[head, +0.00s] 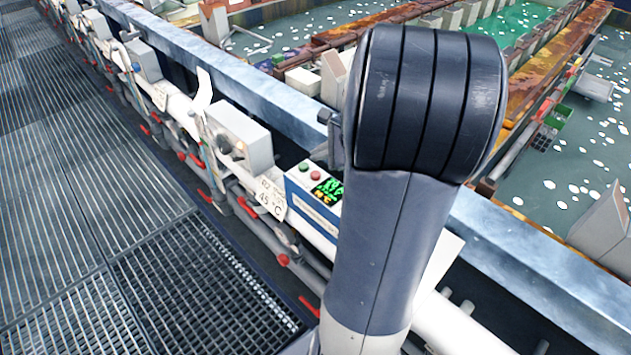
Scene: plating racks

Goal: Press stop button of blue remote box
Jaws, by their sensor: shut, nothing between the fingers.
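The blue remote box (297,198) is a small blue and white box on the rail beside the walkway, left of my arm in the head view. Its top has a green button (304,167) and, to the right of it, a red button (316,176). A dark display with green and yellow characters (327,190) is beside the buttons. My arm covers the right end of the box. The fingers of my gripper do not show; my large arm links stand in front of that area. Neither visible button has anything touching it.
Pipes with red handles run along the grated walkway (90,190). A blue-grey beam (270,100) separates these from tanks of liquid.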

